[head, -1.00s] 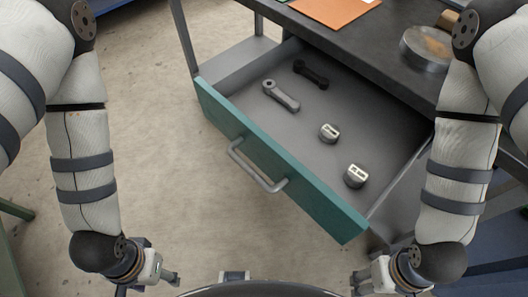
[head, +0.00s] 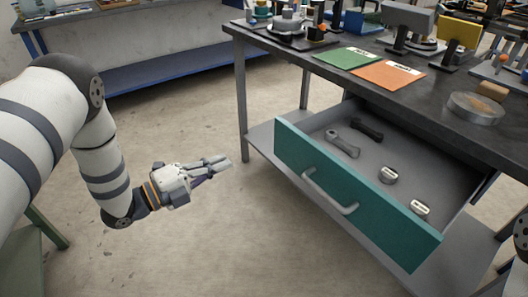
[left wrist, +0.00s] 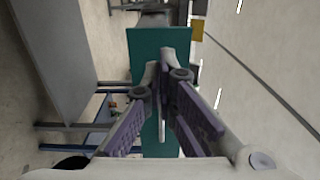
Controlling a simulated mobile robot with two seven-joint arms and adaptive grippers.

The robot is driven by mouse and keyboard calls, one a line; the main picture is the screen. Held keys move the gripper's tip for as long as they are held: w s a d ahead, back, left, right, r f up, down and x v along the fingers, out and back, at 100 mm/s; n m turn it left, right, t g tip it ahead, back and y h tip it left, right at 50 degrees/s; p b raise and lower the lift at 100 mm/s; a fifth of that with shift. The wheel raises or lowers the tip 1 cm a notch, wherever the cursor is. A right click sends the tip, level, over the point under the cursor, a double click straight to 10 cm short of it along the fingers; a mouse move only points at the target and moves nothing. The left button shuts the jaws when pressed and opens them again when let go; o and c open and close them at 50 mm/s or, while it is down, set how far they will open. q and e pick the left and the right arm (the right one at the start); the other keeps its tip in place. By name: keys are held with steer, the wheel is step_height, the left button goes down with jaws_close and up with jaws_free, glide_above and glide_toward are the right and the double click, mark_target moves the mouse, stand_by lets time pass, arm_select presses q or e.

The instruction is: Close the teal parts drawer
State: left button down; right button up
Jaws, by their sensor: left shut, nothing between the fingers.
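The teal parts drawer (head: 350,199) stands pulled open below the dark workbench top. Its grey bar handle (head: 330,191) is on the front panel. Inside lie a light grey link (head: 343,144), a black link (head: 367,129) and two small round parts. My left gripper (head: 222,163) is shut and empty, left of the drawer front and apart from it, pointing toward it. In the left wrist view the shut fingers (left wrist: 166,85) are in front of the teal panel (left wrist: 160,40). My right gripper is out of view; only a bit of the right arm shows at the right edge.
The workbench top (head: 330,40) carries a green sheet (head: 347,58), an orange sheet (head: 388,74), a round metal dish (head: 476,108) and several fixtures. A lower shelf (head: 265,142) and table legs are under it. The floor left of the drawer is clear.

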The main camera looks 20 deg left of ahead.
mark_target(276, 139)
arm_select(q)
steer(key=b+x, duration=0.1)
steer(key=x, duration=1.1)
steer(key=shift+w+f, duration=0.1)
steer(key=shift+f, duration=0.05)
steer(key=shift+w+d, duration=0.4)
steer(key=shift+w, duration=0.2)
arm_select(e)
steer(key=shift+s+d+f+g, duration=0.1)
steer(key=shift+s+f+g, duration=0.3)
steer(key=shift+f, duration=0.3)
